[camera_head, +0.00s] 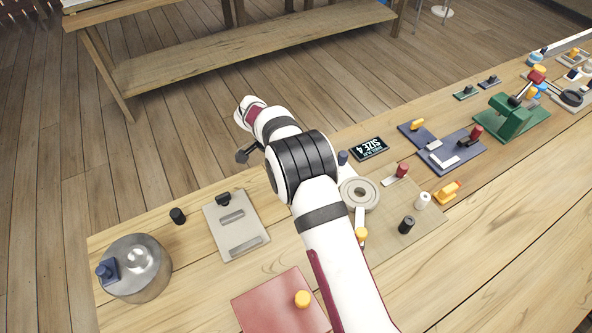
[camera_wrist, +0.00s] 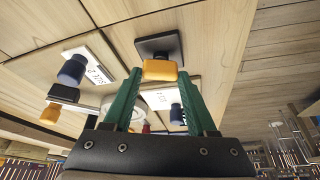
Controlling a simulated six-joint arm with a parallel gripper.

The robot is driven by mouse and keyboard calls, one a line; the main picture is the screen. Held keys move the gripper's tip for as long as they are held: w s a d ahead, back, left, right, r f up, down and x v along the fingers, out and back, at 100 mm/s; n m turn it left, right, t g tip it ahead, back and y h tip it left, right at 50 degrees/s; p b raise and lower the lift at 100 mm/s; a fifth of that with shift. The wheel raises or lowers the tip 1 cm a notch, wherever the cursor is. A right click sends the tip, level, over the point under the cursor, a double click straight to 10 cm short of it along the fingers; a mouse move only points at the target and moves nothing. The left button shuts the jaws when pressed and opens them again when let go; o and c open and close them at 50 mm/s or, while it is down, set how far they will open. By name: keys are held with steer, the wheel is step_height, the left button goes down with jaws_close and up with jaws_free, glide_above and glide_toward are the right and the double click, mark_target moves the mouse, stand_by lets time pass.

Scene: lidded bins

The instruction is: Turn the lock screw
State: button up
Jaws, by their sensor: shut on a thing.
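My gripper (camera_wrist: 160,78) shows in the wrist view, its two green fingers closed on the sides of an orange-yellow knob (camera_wrist: 160,70). A dark square plate (camera_wrist: 158,44) lies directly behind the knob, against the wooden surface. Whether this knob is the lock screw cannot be told from the views. In the head view my white arm reaches over the bench, and the fingertips and held knob cannot be made out.
A round grey ring fixture (camera_head: 371,196) stands right of my arm. A grey slotted plate (camera_head: 237,243), a metal drum (camera_head: 150,265) and a red mat (camera_head: 262,305) lie left. A green stand (camera_head: 505,120) is at the right. In the wrist view, a blue knob (camera_wrist: 72,70) is left of my fingers.

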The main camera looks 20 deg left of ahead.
steer(key=shift+s, duration=0.1)
steer(key=o, duration=1.4)
steer(key=shift+c, duration=0.2)
steer(key=v, duration=1.5)
steer(key=shift+r, duration=0.4)
steer(key=shift+a, duration=0.15)
